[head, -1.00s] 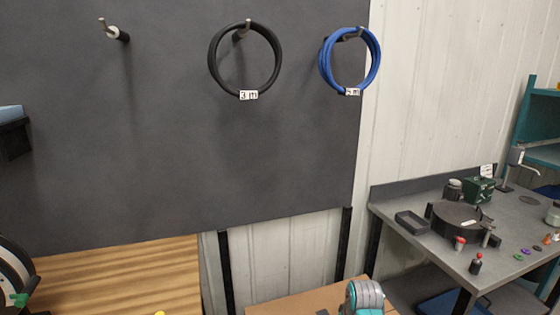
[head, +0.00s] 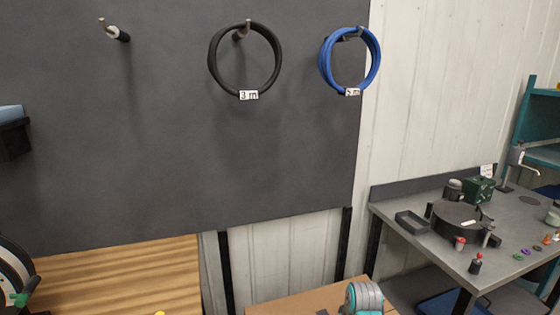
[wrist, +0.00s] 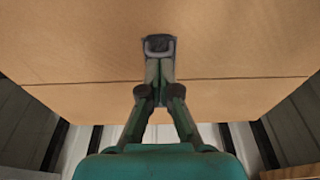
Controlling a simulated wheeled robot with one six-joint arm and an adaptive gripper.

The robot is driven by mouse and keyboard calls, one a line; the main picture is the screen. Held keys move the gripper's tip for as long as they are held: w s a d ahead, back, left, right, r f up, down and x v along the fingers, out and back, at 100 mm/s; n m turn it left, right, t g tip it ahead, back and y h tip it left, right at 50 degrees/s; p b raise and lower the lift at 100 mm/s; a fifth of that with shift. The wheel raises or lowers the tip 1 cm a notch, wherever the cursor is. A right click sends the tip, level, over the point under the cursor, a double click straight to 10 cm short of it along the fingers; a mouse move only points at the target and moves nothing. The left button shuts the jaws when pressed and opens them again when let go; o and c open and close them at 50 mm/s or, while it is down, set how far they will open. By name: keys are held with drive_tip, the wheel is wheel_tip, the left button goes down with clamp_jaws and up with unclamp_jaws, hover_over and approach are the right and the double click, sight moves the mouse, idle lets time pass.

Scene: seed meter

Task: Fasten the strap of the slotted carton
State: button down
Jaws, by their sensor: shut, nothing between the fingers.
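The brown carton (wrist: 80,45) fills the upper part of the wrist view, with a dark seam running across it. A small dark grey piece with a rounded loop shape (wrist: 158,42), perhaps part of the strap or its slot, sits on the carton just beyond my fingertips. My gripper (wrist: 160,62) is shut, its fingertips together at the near edge of that piece; I cannot tell whether they touch it. In the head view only the carton's top (head: 285,302) shows at the bottom edge, with part of my teal and grey arm beside it.
A grey bench (head: 408,240) with a black round device (head: 455,216), a tray (head: 411,222) and small bottles stands at the right. A black hose (head: 213,65) and a blue hose (head: 325,68) hang on the dark board behind. A wooden surface (head: 120,275) is at the lower left.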

drive_tip(key=w+v, duration=0.1)
drive_tip(key=v, duration=0.5)
drive_tip(key=shift+a+r, duration=0.2)
drive_tip(key=shift+r, duration=0.3)
idle(0.5)
